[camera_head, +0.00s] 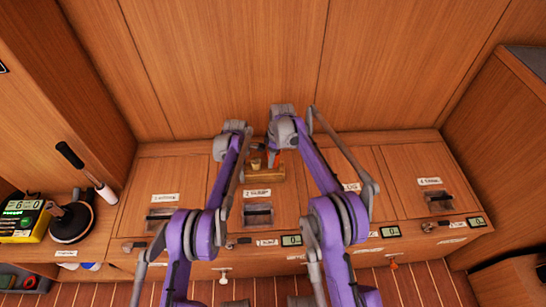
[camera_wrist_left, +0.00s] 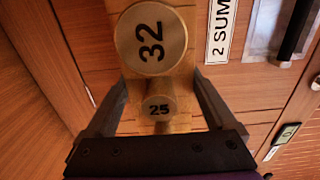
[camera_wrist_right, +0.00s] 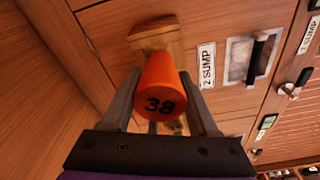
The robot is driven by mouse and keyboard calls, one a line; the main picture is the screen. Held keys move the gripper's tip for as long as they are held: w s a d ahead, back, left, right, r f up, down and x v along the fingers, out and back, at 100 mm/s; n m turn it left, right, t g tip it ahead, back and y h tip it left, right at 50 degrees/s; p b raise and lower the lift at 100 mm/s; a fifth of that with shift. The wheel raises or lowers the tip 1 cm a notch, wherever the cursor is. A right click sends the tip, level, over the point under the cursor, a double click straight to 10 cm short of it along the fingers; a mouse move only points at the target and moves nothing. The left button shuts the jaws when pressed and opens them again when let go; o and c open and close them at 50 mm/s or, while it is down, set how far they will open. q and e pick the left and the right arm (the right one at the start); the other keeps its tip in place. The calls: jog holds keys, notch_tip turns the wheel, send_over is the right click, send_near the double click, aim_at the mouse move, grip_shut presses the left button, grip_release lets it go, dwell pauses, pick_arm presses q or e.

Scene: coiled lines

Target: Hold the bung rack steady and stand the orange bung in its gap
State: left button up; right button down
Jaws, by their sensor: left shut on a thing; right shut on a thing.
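The bung rack (camera_head: 268,178) is a pale wooden block on the counter by the "2 SUMP" label. In the left wrist view the rack (camera_wrist_left: 185,92) carries two brass bungs, a large one marked 32 (camera_wrist_left: 150,40) and a small one marked 25 (camera_wrist_left: 158,104). My left gripper (camera_wrist_left: 158,85) is shut across the rack, one finger on each side. My right gripper (camera_wrist_right: 160,78) is shut on the orange bung (camera_wrist_right: 160,82), marked 38. The rack (camera_wrist_right: 156,36) shows behind the bung, which hides its gap. I cannot tell whether bung and rack touch.
Hatch panels with handles line the counter, including the "2 SUMP" handle (camera_head: 258,214). A wooden wall rises behind the rack.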

jog(key=shift+f, duration=0.3)
dwell(0.9)
jog(key=shift+r, duration=0.3)
jog(key=shift+f, duration=0.3)
dwell(1.4)
jog(key=shift+r, duration=0.3)
jog(key=shift+f, duration=0.45)
dwell(1.0)
jog(key=shift+r, duration=0.45)
dwell(0.5)
dwell(0.3)
grip_release()
dwell(0.3)
